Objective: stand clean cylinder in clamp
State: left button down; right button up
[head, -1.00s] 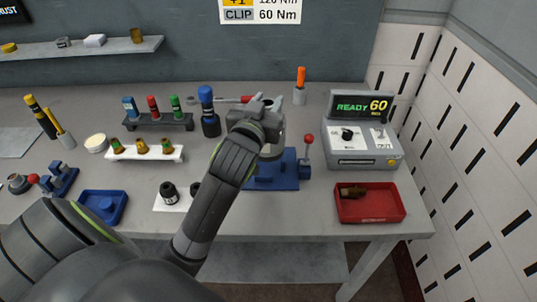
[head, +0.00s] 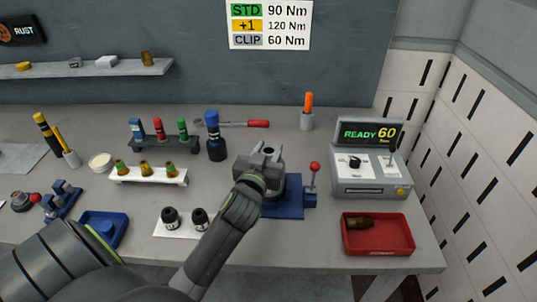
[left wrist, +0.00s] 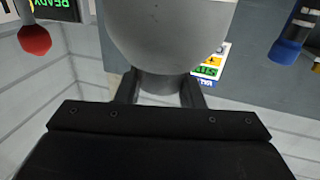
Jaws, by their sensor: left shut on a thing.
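The clamp is a blue base (head: 283,210) with a red-knobbed lever (head: 313,180) at its right, on the bench. My left gripper (head: 268,152) is over the clamp and hides much of it. It is shut on a smooth grey cylinder (left wrist: 170,35), which fills the top middle of the left wrist view between the fingers (left wrist: 160,88). A grey round part shows behind my gripper above the blue base; I cannot tell if it is the cylinder or the clamp. Whether the cylinder touches the clamp is hidden. My right gripper is not in view.
Right of the clamp stand a grey console (head: 370,180) reading READY 60 and a red tray (head: 378,247) holding a brown part (head: 358,221). A blue-topped bottle (head: 214,140) stands behind left. Racks (head: 148,173), two dark fittings and a blue tray (head: 100,232) lie left.

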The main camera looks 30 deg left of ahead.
pick_arm(q)
jog(key=shift+f, duration=0.35)
jog(key=shift+f, duration=0.15)
jog(key=c, duration=1)
grip_release()
jog(key=shift+s, duration=0.1)
jog(key=shift+o, duration=0.2)
